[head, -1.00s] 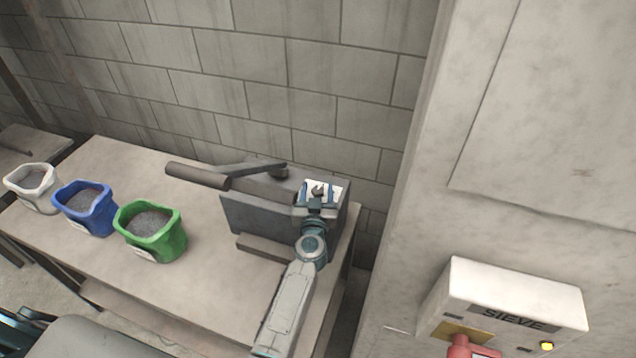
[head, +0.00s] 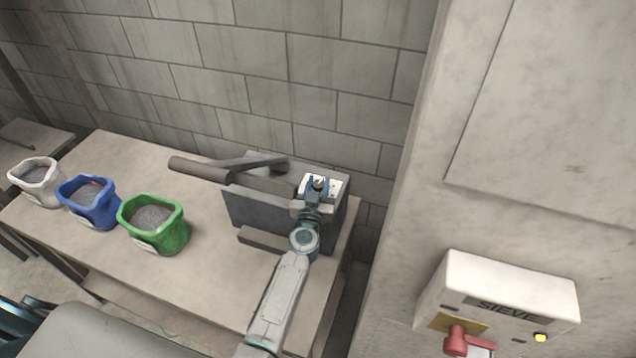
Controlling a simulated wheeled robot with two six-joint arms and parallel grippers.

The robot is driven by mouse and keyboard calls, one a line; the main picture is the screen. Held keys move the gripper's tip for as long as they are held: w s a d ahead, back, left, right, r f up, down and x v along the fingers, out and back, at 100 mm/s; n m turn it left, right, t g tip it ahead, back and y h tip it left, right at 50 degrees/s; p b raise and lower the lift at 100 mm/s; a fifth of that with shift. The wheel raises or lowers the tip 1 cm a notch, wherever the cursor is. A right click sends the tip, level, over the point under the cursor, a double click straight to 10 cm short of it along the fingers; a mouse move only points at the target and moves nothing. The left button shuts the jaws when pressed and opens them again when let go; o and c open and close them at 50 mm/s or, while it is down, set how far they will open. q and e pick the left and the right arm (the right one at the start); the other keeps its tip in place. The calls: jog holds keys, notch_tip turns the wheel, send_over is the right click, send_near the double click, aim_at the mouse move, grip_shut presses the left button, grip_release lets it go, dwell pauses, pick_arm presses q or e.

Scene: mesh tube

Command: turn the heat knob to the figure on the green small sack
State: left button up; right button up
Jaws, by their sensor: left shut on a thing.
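The green small sack (head: 168,237) stands open on the bench, filled with grey grains. A pale tag (head: 142,246) is on its front, and its figure is too small to read. The dark grey machine (head: 252,212) at the bench's right end carries a white dial plate (head: 333,187) with a small dark heat knob (head: 319,181). My left gripper (head: 318,188) is over this plate, shut on the knob, and hides part of it. The knob's pointer and the dial marks cannot be read. My right gripper is not in view.
A blue sack (head: 92,208) and a white sack (head: 38,185) stand left of the green one on the bench (head: 215,268). A lever with a thick handle (head: 200,170) sticks out leftward. A SIEVE box (head: 500,283) with a red switch (head: 458,340) is at the lower right.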

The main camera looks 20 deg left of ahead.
pick_arm(q)
jog(key=shift+a+r+m+h, duration=0.1)
jog(key=shift+m+h, duration=0.3)
jog(key=shift+h, duration=0.1)
jog(key=shift+m+h, duration=0.3)
jog(key=shift+h, duration=0.3)
jog(key=m+h+b, duration=0.1)
jog(key=h+b, duration=0.1)
jog(key=m+h+b, duration=0.1)
jog(key=h+b, duration=0.1)
jog(key=b, duration=0.1)
jog(key=m+h+b, duration=0.1)
jog(key=h+b, duration=0.1)
jog(key=shift+w+a+f+m+g, duration=0.1)
jog(key=shift+f+m+g, duration=0.2)
jog(key=shift+m, duration=0.1)
jog(key=shift+r+m+g+h+b, duration=0.3)
jog(key=shift+m+h+b, duration=0.15)
jog(key=shift+b, duration=0.5)
jog(key=o, duration=1)
jog(key=shift+c, duration=0.2)
jog(key=shift+f, duration=0.15)
